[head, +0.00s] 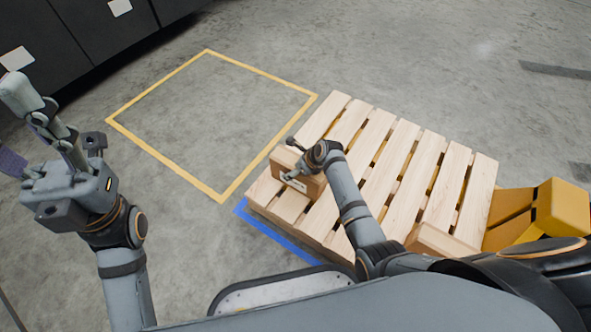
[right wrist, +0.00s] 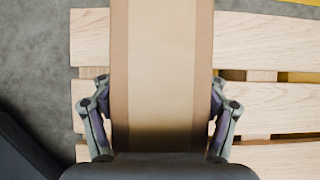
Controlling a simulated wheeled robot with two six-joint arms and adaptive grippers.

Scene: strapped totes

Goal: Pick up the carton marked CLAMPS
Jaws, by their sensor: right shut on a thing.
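A small brown carton (head: 311,186) with a pale label is at the left end of the wooden pallet, low over the slats. The label is too small to read. My right gripper (head: 296,160) is shut on this carton from above. In the right wrist view the carton (right wrist: 162,75) fills the middle between the two fingers (right wrist: 160,115), with pallet slats below it. I cannot tell whether it touches the slats. My left gripper (head: 22,128) is raised at the left, open and empty, away from the pallet.
The pallet (head: 400,180) has another brown carton (head: 440,242) at its near right. A yellow object (head: 560,208) stands to its right. A yellow-taped square (head: 155,88) on the floor is empty. Blue tape (head: 275,235) runs along the pallet's near edge. Dark cabinets (head: 85,40) stand at upper left.

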